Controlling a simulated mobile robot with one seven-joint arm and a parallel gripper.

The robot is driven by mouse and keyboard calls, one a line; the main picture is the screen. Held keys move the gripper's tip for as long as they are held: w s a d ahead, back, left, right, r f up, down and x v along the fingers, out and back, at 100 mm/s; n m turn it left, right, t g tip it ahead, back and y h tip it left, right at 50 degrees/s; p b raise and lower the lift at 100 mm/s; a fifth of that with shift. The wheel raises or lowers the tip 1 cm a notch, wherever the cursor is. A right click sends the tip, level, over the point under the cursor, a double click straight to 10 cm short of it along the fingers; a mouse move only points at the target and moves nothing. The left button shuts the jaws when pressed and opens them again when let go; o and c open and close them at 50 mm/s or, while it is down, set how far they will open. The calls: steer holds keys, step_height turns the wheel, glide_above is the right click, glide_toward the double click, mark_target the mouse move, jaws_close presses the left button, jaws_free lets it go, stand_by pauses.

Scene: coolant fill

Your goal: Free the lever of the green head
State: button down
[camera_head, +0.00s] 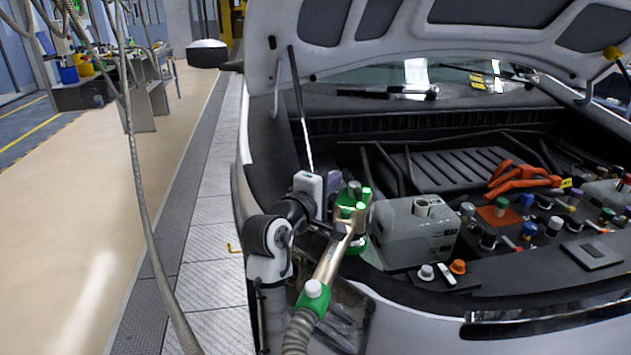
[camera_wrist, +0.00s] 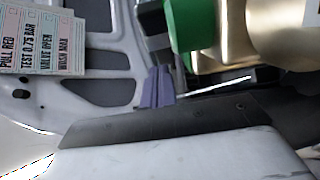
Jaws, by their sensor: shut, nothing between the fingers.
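The green head (camera_head: 357,243) sits at the left front of the engine bay, next to the translucent tank. It has a metal body with green parts, and a metal pipe with a green collar (camera_head: 312,302) runs down from it to a grey hose. Small bright green tips (camera_head: 366,194) show on its top; I cannot tell which part is the lever. My gripper (camera_head: 335,182), with purple fingers, is just left of and behind the head's top. In the wrist view my gripper (camera_wrist: 157,88) is shut and empty, below a green cylindrical part (camera_wrist: 190,25) and beside the brass-coloured body (camera_wrist: 240,42).
The translucent tank (camera_head: 415,235) stands right of the head. Several coloured caps and an orange cable (camera_head: 522,180) lie farther right. The raised hood (camera_head: 400,30) hangs above, with a thin prop rod (camera_head: 300,110) behind my gripper. A printed tag (camera_wrist: 42,40) shows in the wrist view.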

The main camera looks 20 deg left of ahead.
steer(key=shift+w+d, duration=0.15)
steer(key=shift+d, duration=0.1)
steer(key=shift+w+m+g+h, duration=0.3)
steer(key=shift+m+h, duration=0.4)
steer(key=shift+h, duration=0.3)
steer(key=shift+w+d+m+g+h+p, duration=0.1)
steer(key=shift+w+m+g+h+p, duration=0.2)
steer(key=shift+m+g+h, duration=0.5)
steer(key=shift+w+m+g+h+p, duration=0.3)
steer(key=shift+m+h, duration=0.5)
steer(key=shift+h, duration=0.7)
steer(key=shift+w+d+m+h, duration=0.1)
steer(key=shift+m+h, duration=0.2)
steer(key=shift+h, duration=0.1)
steer(key=shift+w, duration=0.1)
steer(key=shift+w+d, duration=0.1)
